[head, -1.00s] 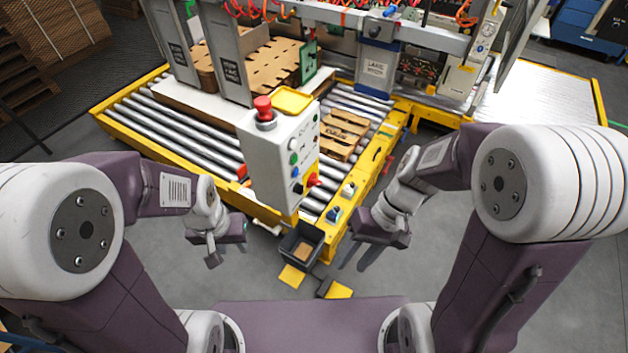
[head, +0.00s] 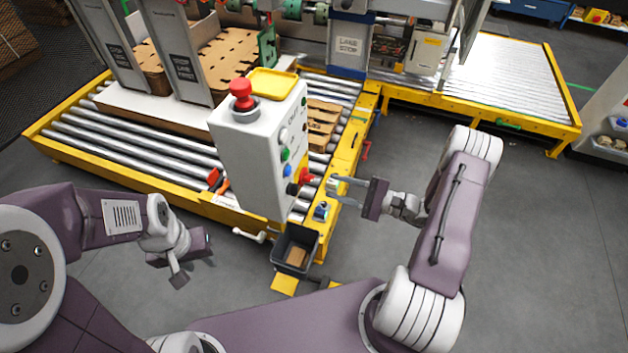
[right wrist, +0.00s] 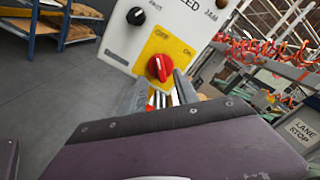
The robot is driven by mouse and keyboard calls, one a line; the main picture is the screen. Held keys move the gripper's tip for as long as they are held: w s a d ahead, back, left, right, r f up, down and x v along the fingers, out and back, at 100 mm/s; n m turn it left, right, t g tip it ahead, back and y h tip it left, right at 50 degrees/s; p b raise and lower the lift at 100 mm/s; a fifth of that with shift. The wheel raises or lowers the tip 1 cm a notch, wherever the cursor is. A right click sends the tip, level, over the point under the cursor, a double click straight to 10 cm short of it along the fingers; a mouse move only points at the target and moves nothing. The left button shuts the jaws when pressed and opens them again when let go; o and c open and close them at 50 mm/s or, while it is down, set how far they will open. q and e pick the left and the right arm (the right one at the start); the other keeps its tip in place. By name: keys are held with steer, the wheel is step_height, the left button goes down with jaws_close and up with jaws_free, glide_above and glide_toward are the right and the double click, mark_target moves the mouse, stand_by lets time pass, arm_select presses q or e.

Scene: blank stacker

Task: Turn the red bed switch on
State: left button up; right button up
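The red bed switch (right wrist: 159,68) is a rotary knob on a yellow plate marked OFF and ON in the right wrist view. Its ridge looks closer to the OFF side, but I cannot be certain. In the head view the red knob (head: 305,176) sticks out low on the white control box (head: 245,165). My right gripper (head: 335,190) is open, its fingers apart and pointing at the knob. In the right wrist view the knob shows just beyond the fingertips (right wrist: 160,90), not gripped. My left gripper (head: 190,270) hangs away from the box at lower left; its opening is unclear.
A red mushroom button (head: 241,94) and a yellow tray (head: 272,83) top the box. Green, white and blue buttons line its face. A dark bin (head: 296,250) stands below. Yellow-framed roller conveyors (head: 120,140) lie behind.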

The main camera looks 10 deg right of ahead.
mark_target(312, 180)
steer(key=p+x, duration=0.1)
steer(key=x, duration=0.5)
steer(key=shift+a, duration=0.1)
steer(key=shift+w+a, duration=0.25)
steer(key=shift+w, duration=0.05)
steer(key=shift+c, duration=0.3)
jaws_close()
